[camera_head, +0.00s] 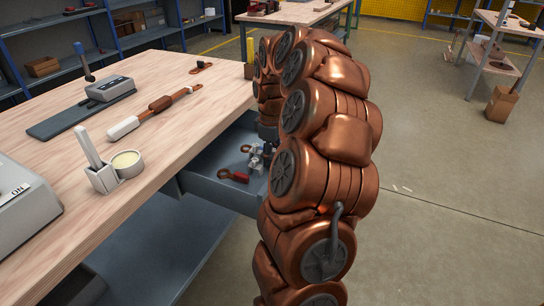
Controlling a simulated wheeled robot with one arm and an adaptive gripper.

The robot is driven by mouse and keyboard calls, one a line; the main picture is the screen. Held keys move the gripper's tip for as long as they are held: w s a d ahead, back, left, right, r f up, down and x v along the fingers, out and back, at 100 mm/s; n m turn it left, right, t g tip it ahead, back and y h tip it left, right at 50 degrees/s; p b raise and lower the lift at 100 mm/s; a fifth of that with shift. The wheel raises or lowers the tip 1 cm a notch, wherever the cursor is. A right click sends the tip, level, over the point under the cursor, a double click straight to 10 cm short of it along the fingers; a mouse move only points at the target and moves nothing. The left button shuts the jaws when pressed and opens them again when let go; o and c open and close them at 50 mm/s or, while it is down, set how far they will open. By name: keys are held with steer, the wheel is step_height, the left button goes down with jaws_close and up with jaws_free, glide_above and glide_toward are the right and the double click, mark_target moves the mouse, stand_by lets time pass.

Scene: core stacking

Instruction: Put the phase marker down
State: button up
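My gripper (259,156) is low inside the open grey drawer (218,191) under the bench top, partly hidden by my copper-coloured arm. Its fingers are small and dark here, so I cannot tell whether they are open or shut. A small red-handled item (234,176) lies on the drawer floor just left of the gripper. I cannot make out which thing is the phase marker, or whether the gripper holds it.
The wooden bench (190,137) carries a white-and-brown tool (150,115), a grey device (110,89), a grey holder (103,180) and a pale-yellow-filled cup (127,163). Open floor (440,190) lies right of my arm. A cardboard box (502,105) stands farther off.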

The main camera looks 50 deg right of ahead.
steer(key=shift+f, duration=0.1)
steer(key=o, duration=0.8)
steer(key=shift+o, duration=0.2)
step_height(320, 180, up, 12)
steer(key=shift+r+p, duration=0.2)
steer(key=shift+p, duration=0.5)
steer(key=s+a+f, duration=0.1)
steer(key=s+a, duration=0.1)
steer(key=a, duration=0.9)
steer(key=s+a+f, duration=0.2)
steer(key=a, duration=0.9)
steer(key=s+a+f+m+g, duration=0.1)
steer(key=s+a+f, duration=0.2)
steer(key=s+a, duration=0.2)
steer(key=s+a+f+m+g, duration=0.1)
steer(key=s+a+f, duration=0.3)
steer(key=s, duration=0.8)
steer(key=shift+a+f+m, duration=0.3)
steer(key=shift+a+m, duration=0.4)
steer(key=shift+a, duration=0.45)
